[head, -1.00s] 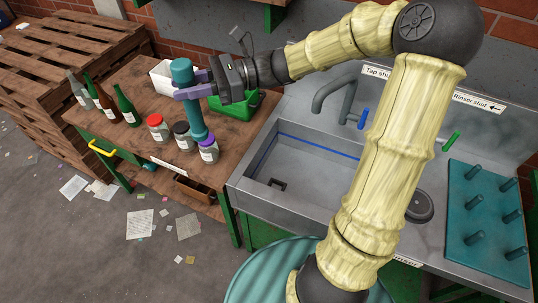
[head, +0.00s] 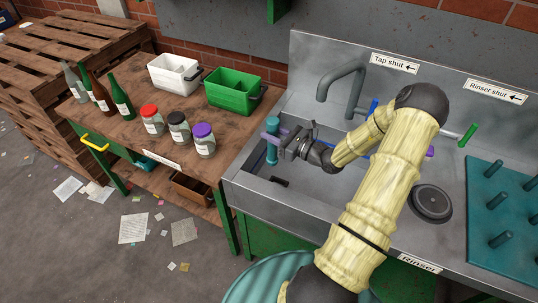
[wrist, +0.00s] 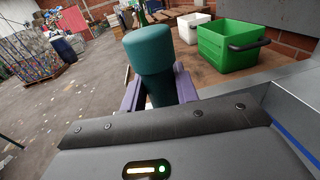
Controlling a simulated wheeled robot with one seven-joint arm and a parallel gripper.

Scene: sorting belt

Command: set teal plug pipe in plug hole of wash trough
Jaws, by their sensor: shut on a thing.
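The teal plug pipe (head: 272,146) is held upright by my gripper (head: 272,139) at the left end of the wash trough (head: 243,183). My gripper's purple fingers are shut on it below its wider top; the wrist view shows the pipe (wrist: 149,50) close up between the fingers. I cannot tell how high the lower end is above the floor. My arm hides the trough's right part.
The wooden bench (head: 130,130) at the left holds a white bin (head: 172,77), a green bin (head: 232,95), bottles and three jars (head: 178,128). Behind the trough is a tap (head: 335,80). A round black rinser (head: 431,203) and teal peg rack (head: 505,205) are at the right.

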